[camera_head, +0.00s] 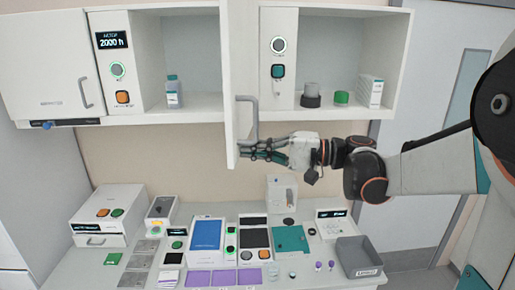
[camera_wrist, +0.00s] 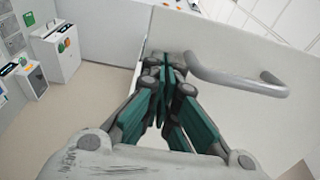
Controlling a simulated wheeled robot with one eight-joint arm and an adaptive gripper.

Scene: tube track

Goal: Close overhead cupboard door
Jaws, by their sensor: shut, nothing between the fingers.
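The white overhead cupboard door (camera_head: 229,75) stands open, swung out from the cabinet and seen nearly edge-on in the head view. Its grey bar handle (camera_head: 255,118) is on the face towards the right. My gripper (camera_head: 242,149) is at the door's lower part, just below the handle, with its fingers pointing left. In the wrist view, the door's face (camera_wrist: 235,45) fills the upper right, and the handle (camera_wrist: 230,82) is right of my gripper (camera_wrist: 164,66). The fingers are shut and empty. I cannot tell whether the tips touch the door.
The cupboard's open bays hold a bottle (camera_head: 174,92), a green cap (camera_head: 341,97) and a white box (camera_head: 369,91). The door at far left (camera_head: 45,65) is shut. Below, the bench carries several devices and a grey bin (camera_head: 358,257).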

